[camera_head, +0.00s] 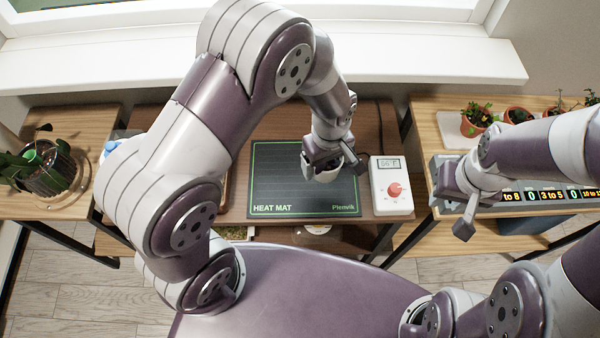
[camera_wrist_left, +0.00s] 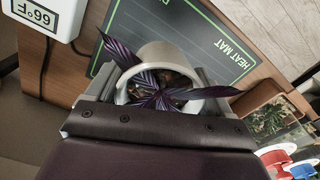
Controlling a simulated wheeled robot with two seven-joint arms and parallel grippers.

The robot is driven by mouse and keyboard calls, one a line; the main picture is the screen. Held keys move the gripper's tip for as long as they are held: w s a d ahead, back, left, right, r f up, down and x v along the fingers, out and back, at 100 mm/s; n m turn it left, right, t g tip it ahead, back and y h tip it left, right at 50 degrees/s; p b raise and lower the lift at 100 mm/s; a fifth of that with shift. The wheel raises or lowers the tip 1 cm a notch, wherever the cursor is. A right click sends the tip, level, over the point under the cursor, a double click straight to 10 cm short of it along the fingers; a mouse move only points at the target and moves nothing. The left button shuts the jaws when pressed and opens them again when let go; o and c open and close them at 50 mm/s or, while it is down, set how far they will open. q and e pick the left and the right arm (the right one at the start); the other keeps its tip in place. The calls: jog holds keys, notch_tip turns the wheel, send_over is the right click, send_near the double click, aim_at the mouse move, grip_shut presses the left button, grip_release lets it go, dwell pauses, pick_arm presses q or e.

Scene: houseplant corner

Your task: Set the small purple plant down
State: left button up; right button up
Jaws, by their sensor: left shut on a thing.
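The small purple plant (camera_wrist_left: 150,92) has dark, pointed purple leaves and stands in a round white pot (camera_wrist_left: 170,56). My left gripper (camera_head: 322,158) is shut on this pot, one jaw at each side in the left wrist view. In the head view the white pot (camera_head: 327,173) shows just below the jaws, over the right part of the black heat mat (camera_head: 290,195); the leaves are hidden there by my wrist. I cannot tell whether the pot touches the mat. My right gripper (camera_head: 455,204) has its fingers apart, with nothing between them, by the right-hand table.
A white thermostat (camera_head: 391,186) with a red knob stands right of the mat. Small terracotta pots (camera_head: 475,122) and a numbered display strip (camera_head: 550,195) are on the right table. The mat's left part is bare.

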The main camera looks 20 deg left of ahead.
pick_arm(q)
send_over(303, 176)
notch_tip(303, 176, down, 3)
jog(key=shift+d+f, duration=0.15)
jog(key=shift+f, duration=0.25)
notch_tip(303, 176, down, 4)
jog(key=shift+w+r, duration=0.15)
